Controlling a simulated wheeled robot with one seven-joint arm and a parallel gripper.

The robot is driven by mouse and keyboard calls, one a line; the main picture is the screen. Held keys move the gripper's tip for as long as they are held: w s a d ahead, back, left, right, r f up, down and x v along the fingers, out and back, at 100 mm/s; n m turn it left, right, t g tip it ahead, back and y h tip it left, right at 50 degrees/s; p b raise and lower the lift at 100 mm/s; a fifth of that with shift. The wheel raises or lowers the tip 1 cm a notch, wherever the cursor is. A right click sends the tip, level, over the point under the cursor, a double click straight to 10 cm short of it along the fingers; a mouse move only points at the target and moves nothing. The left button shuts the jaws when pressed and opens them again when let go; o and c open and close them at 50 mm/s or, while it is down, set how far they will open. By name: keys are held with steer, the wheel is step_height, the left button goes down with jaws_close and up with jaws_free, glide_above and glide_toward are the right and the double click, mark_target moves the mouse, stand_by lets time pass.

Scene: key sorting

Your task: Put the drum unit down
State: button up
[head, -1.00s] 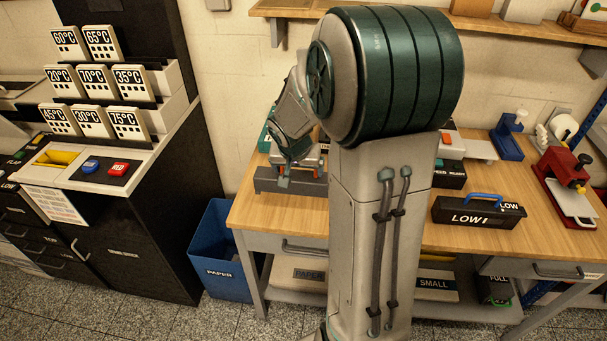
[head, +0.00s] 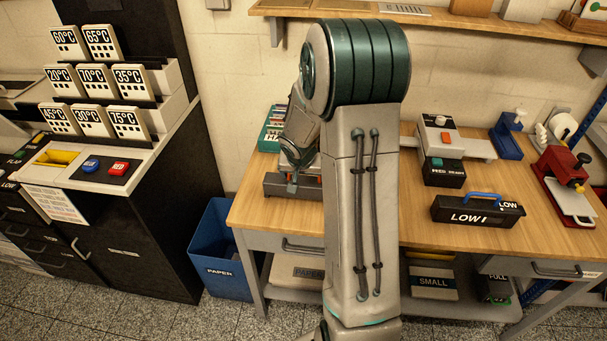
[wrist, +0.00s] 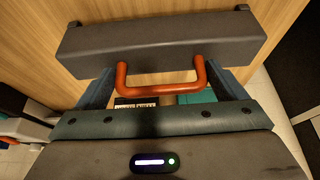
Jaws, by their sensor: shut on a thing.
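The drum unit (wrist: 165,42) is a long dark grey bar with an orange handle (wrist: 160,90) in the wrist view. My gripper (wrist: 160,76) is shut on it, with one finger at each side of the handle. In the head view the drum unit (head: 278,188) shows at the left of the wooden table (head: 420,225), under my gripper (head: 293,180). My arm hides its right part. I cannot tell whether its underside touches the table.
A LOW! box with a blue handle (head: 478,211), a grey device with an orange button (head: 440,150) and a red press (head: 565,180) are to the right. A blue paper bin (head: 220,255) stands left of the table.

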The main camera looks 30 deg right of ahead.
steer(key=shift+f, duration=0.1)
steer(key=o, duration=1.4)
steer(key=shift+c, duration=0.2)
steer(key=p+v, duration=0.1)
steer(key=v, duration=1)
steer(key=s+a+r+n+y, duration=0.1)
steer(key=s+a+r+n, duration=0.1)
steer(key=s+a, duration=0.2)
steer(key=s+a+r+n, duration=0.2)
steer(key=s+a+r, duration=0.1)
steer(key=s, duration=0.7)
steer(key=s+a+r+n+g+y, duration=0.1)
steer(key=s+a+r+n, duration=0.1)
steer(key=s+a, duration=0.4)
steer(key=shift+s+r+n+y, duration=0.3)
steer(key=shift+s+n, duration=0.2)
steer(key=shift+s, duration=0.05)
